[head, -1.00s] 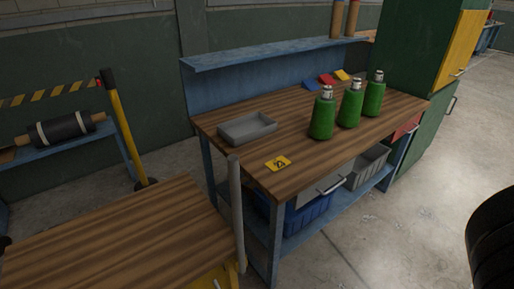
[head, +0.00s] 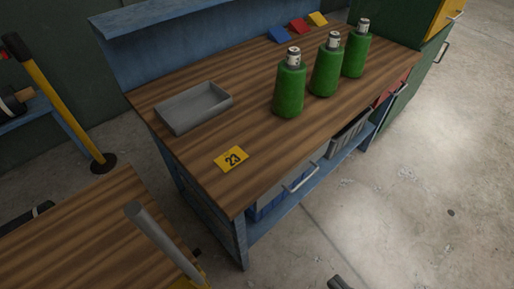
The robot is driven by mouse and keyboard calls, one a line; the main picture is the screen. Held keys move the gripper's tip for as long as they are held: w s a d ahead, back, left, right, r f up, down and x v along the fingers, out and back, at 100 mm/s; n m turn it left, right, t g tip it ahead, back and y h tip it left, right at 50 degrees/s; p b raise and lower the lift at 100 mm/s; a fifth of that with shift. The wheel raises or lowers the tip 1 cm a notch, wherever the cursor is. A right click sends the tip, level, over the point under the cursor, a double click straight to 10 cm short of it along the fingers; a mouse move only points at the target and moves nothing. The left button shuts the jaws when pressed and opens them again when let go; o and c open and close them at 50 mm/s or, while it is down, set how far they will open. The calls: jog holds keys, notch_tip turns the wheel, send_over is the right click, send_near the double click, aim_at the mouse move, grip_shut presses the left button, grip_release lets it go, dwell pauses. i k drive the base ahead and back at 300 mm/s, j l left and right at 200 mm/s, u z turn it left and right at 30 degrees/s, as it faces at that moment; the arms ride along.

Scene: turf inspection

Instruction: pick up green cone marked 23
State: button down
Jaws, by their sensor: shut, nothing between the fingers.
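Three green tapered bodies with pale, dark-marked necks stand upright in a row on the wooden bench top (head: 205,150): the near left one (head: 289,92), the middle one (head: 326,70) and the far right one (head: 355,55). The marks on their necks are too small to read. A yellow card with the number 23 (head: 231,159) lies flat near the bench's front left edge, apart from the green bodies. I cannot make out my gripper in this view.
An open grey tray (head: 193,108) lies left of the green bodies. Blue, red and yellow pieces (head: 298,26) lie at the back. A wooden-topped cart with a grey bar (head: 165,243) stands at lower left. Concrete floor (head: 400,215) is clear at right.

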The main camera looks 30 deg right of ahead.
aim_at(357, 47)
jog(key=k+l, duration=0.1)
jog(key=l, duration=0.35)
jog(key=k+l+u, duration=0.1)
jog(key=l, duration=0.35)
jog(key=k+l, duration=0.15)
jog(key=l, duration=0.3)
jog(key=k+l+u, duration=0.1)
jog(key=l, duration=0.35)
jog(key=k+l, duration=0.15)
jog(key=l, duration=0.25)
jog(key=k+l+u, duration=0.1)
jog(key=l, duration=0.35)
jog(key=k+l, duration=0.2)
jog(key=l, duration=0.2)
jog(key=k+l+u, duration=0.1)
jog(key=l, duration=0.3)
jog(key=k, duration=0.05)
